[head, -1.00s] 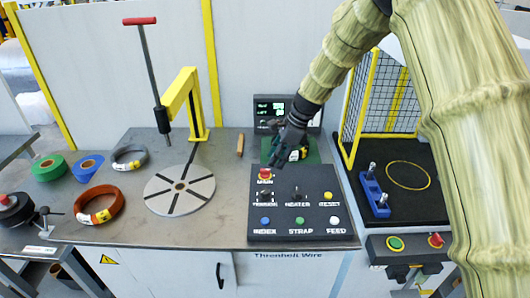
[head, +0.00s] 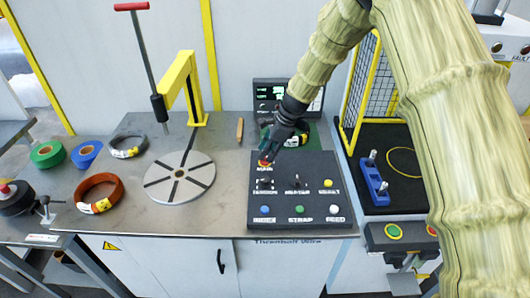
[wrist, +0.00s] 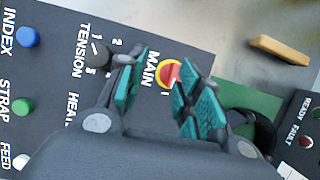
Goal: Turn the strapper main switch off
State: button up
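The strapper main switch (head: 264,163) is a red knob on a yellow base, at the top left of the dark control panel (head: 323,188). In the head view my gripper (head: 271,153) points down at it and partly covers it. In the wrist view the switch (wrist: 170,73), beside the word MAIN, shows between and just beyond the teal finger pads. My gripper (wrist: 163,95) is open, with a clear gap between the pads and nothing held. I cannot tell whether a finger touches the knob.
Tension (head: 265,183) and heater (head: 296,182) knobs sit just below the switch, with several buttons around. A coil on a green mat and a small display (head: 270,95) stand behind. A turntable (head: 180,178) lies left; a mesh cage (head: 362,85) stands right.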

jog(key=shift+g, duration=0.3)
jog(key=w+f, duration=0.2)
jog(key=f, duration=0.1)
jog(key=w+f, duration=0.1)
jog(key=f, duration=0.1)
jog(key=shift+w+a+f, duration=0.1)
jog(key=shift+w+a, duration=0.25)
jog(key=shift+a, duration=0.05)
jog(key=shift+s+a+r, duration=0.1)
jog(key=shift+s+r, duration=0.5)
jog(key=shift+s, duration=0.25)
jog(key=shift+w+f, duration=0.35)
jog(key=shift+w, duration=0.05)
jog(key=c, duration=0.5)
grip_shut()
